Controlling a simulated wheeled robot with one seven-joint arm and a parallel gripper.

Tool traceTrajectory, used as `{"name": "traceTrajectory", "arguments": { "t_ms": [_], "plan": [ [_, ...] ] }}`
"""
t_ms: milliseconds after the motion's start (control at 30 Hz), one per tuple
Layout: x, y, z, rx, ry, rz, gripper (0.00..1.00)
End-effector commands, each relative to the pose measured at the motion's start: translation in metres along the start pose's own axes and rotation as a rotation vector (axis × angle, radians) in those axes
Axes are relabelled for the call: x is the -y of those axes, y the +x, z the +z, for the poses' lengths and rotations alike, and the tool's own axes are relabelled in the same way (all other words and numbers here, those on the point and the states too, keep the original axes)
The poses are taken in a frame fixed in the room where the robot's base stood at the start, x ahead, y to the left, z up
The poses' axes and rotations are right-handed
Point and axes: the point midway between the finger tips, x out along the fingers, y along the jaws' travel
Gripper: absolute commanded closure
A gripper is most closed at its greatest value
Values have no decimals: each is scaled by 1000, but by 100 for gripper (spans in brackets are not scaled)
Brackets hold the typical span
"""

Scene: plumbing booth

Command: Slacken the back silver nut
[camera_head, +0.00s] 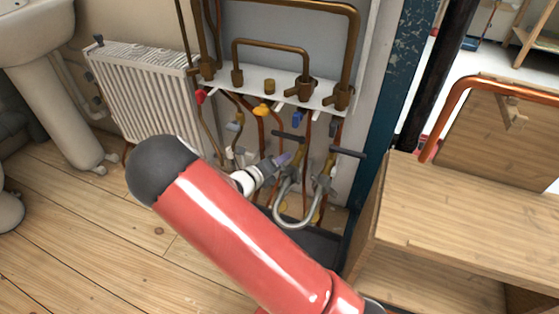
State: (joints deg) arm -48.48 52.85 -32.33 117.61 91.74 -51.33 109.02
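A silver U-shaped pipe (292,222) hangs below the pipework in the middle of the view. A silver fitting (325,184) with brass around it tops its right end. The left end lies close to my gripper and is partly covered. My gripper (284,159) is at the end of my red arm, pointing right and up toward the pipes left of that fitting. The fingers are small and overlap the pipework, so I cannot tell whether they are open, shut or touching a nut. I cannot make out for sure which silver nut is the back one.
A white manifold board (285,92) carries copper pipes and red, yellow and blue valve handles. A dark bar handle (347,153) sticks out at right. A radiator (150,95) is at left, a wooden bench (475,215) at right. The wooden floor (70,235) is clear at left.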

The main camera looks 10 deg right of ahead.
Motion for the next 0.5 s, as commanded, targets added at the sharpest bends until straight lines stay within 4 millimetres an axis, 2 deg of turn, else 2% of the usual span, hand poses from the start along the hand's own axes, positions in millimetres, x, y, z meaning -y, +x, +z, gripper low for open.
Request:
{"name": "traceTrajectory", "arguments": {
  "t_ms": [267,500],
  "plan": [
    [0,2,0,0,0,0,65],
    [0,2,0,0,0,1,95]
  ]
}}
